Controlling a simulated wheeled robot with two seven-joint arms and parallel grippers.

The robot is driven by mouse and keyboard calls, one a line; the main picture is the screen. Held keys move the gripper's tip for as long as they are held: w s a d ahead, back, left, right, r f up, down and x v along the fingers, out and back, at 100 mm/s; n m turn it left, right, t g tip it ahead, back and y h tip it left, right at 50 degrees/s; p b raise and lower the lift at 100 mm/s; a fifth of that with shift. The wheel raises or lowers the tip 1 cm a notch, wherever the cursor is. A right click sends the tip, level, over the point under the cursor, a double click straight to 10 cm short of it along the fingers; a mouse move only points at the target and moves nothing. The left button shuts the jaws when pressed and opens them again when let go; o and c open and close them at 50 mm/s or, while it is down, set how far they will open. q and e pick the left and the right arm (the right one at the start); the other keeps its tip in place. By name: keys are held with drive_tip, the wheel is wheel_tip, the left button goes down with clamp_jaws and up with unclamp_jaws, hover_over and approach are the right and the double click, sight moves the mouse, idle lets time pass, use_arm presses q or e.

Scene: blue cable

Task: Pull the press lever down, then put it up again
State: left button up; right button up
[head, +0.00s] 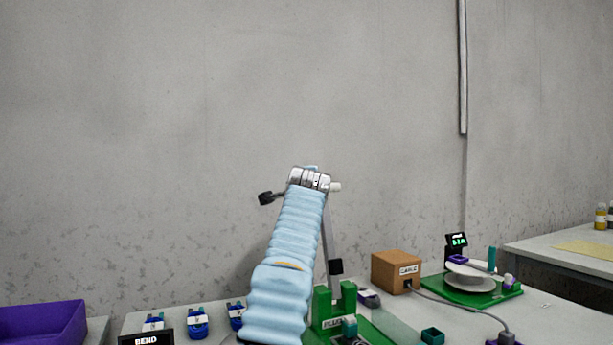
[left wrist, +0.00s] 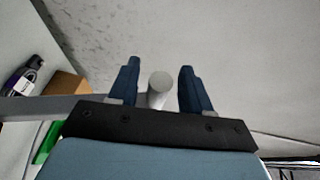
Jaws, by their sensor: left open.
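The press has a green stand (head: 326,307) on the table in the head view, partly hidden by my left arm. Its thin grey lever (head: 328,240) stands nearly upright. A pale handle end (head: 336,187) sticks out to the right at the lever's top. My left gripper (head: 310,178) is up at that handle, its fingers mostly hidden in the head view. In the left wrist view my left gripper (left wrist: 160,67) is open, with the round light-grey handle (left wrist: 159,85) between its two blue fingers and gaps on both sides. My right gripper is not in view.
A brown box (head: 397,271) and a green stand with white discs (head: 470,285) are right of the press. Several blue clips (head: 197,322), a BEND sign (head: 146,339) and a purple bin (head: 42,322) are left.

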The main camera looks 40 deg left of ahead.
use_arm(q)
drive_tip(key=shift+w+a+f, duration=0.1)
drive_tip(key=shift+w+a, duration=0.25)
drive_tip(key=shift+w, duration=0.1)
clamp_jaws()
